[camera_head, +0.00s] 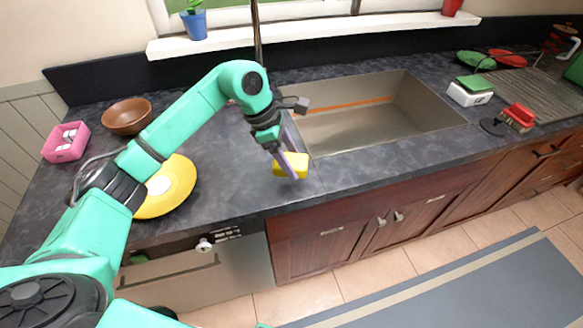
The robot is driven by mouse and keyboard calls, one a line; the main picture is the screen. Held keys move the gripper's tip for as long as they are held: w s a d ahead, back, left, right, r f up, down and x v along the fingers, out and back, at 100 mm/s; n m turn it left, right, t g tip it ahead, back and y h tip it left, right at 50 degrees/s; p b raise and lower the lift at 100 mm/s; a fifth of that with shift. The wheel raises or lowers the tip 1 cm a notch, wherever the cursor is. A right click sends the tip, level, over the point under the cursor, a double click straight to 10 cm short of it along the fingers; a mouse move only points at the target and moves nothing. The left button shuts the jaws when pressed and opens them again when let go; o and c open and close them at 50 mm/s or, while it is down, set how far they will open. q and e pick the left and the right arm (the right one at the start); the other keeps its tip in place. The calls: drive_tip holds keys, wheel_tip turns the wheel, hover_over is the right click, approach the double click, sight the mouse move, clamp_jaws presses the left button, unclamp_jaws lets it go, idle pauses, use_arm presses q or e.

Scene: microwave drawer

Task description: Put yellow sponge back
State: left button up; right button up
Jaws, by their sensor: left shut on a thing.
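A yellow sponge (284,168) is held between the fingers of my left gripper (291,168). The gripper points down and is shut on the sponge, at the front left corner of the sink (375,118), over the dark counter near its front edge. I cannot tell whether the sponge touches the counter. A white holder with a green sponge on top (471,92) stands on the counter right of the sink. My right gripper is not in view.
A yellow plate (177,187), a brown bowl (127,116) and a pink box (66,141) are on the left counter. A brush with red parts (519,116) and green and red dishes (507,57) are at the right. A blue plant pot (194,24) stands on the sill.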

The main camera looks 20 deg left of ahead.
sight(291, 182)
use_arm(q)
wheel_tip(291, 182, down, 4)
drive_tip(key=shift+s+f+p, duration=0.1)
drive_tip(key=shift+p, duration=0.4)
drive_tip(key=shift+f+b, duration=0.3)
drive_tip(key=shift+f, duration=0.1)
drive_tip(key=o, duration=1.2)
drive_tip(key=shift+r, duration=0.1)
drive_tip(key=shift+r, duration=0.15)
drive_tip(key=shift+a+r, duration=0.1)
drive_tip(key=shift+r, duration=0.1)
drive_tip(key=b+v, duration=0.3)
drive_tip(key=v, duration=0.8)
drive_tip(key=shift+r, duration=0.3)
